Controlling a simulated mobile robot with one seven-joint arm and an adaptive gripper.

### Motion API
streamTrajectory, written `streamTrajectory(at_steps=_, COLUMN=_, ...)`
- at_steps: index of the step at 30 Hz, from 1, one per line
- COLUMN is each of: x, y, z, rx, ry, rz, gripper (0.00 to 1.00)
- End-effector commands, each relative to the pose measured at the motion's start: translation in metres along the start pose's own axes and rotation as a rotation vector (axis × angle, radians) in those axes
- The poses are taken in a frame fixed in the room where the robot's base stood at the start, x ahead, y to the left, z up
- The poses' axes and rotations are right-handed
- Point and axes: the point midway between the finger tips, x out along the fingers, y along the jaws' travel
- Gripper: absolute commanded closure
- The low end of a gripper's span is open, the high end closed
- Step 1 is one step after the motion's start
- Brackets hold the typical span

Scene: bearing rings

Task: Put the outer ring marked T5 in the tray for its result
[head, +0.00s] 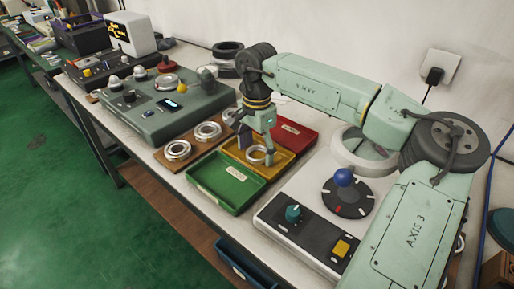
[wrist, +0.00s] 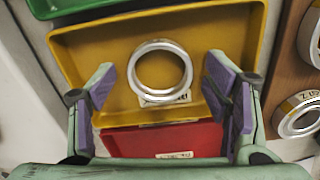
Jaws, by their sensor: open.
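A silver outer ring (wrist: 135,72) lies in the yellow tray (wrist: 85,55) in the wrist view. A pale label shows at its lower edge, and I cannot read a T5 on it. The ring also shows in the head view (head: 248,154), partly behind a finger. My gripper (wrist: 160,72) is open and empty, with one finger to each side of the ring and apart from it. In the head view my gripper (head: 256,150) is over the yellow tray. The green tray (head: 226,186) and the red tray (head: 297,133) are empty.
A brown board (head: 165,157) with several labelled rings (head: 177,150) lies beside the trays. A green console (head: 150,100) with knobs stands behind it. A white panel (head: 290,225) with a blue ball and a yellow button stands at the right.

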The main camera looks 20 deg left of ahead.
Motion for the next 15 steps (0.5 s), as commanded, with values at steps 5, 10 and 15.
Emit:
streamTrajectory(at_steps=5, x=0.000, y=0.000, z=0.000, rx=0.000, ry=0.000, rz=0.000, gripper=0.29)
streamTrajectory(at_steps=10, x=-0.009, y=0.000, z=0.000, rx=0.001, ry=0.001, rz=-0.001, gripper=0.29)
streamTrajectory(at_steps=15, x=-0.039, y=-0.001, z=0.000, rx=0.001, ry=0.002, rz=-0.004, gripper=0.29)
